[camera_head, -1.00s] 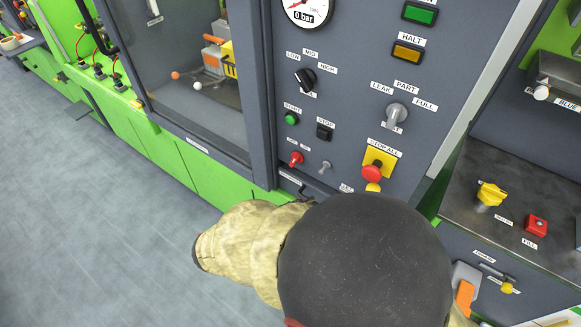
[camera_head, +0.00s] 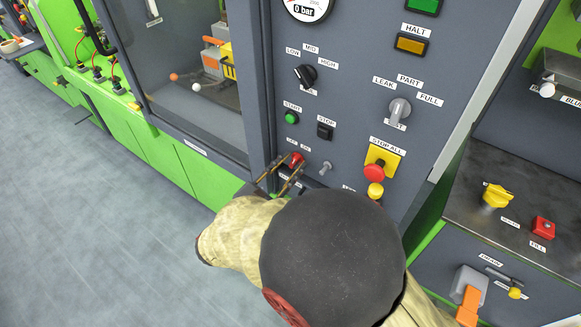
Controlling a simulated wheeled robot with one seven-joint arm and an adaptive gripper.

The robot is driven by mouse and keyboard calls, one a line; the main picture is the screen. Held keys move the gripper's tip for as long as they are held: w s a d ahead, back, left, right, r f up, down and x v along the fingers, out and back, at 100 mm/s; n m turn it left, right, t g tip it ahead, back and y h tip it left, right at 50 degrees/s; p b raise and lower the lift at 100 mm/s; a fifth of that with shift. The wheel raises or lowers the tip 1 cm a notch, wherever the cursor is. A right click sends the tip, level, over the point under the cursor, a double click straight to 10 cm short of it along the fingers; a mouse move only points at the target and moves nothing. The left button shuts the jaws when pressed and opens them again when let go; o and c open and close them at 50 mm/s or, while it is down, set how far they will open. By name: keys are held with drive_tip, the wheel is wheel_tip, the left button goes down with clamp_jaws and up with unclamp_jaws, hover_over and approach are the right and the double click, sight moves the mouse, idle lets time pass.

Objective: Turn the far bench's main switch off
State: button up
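A red switch knob (camera_head: 296,159) sits low on the dark control panel (camera_head: 352,125), under two small labels too small to read. I cannot tell from the frame whether it is the main switch, or which way it is set. A small grey toggle (camera_head: 325,168) is to its right. My gripper (camera_head: 289,168) is open, with its two thin fingers apart and pointing up at the panel. The fingertips are just below the red knob. I cannot tell whether they touch it. My dark round arm joint hides the lower panel.
Above are the green start button (camera_head: 291,117), black stop button (camera_head: 325,131) and selector knobs. A red stop-all button (camera_head: 374,172) is to the right. The grey floor (camera_head: 100,220) at left is clear.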

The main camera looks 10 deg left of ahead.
drive_tip(key=shift+w+d, duration=0.15)
drive_tip(key=shift+w, duration=0.15)
drive_tip(key=shift+c, duration=0.6)
clamp_jaws()
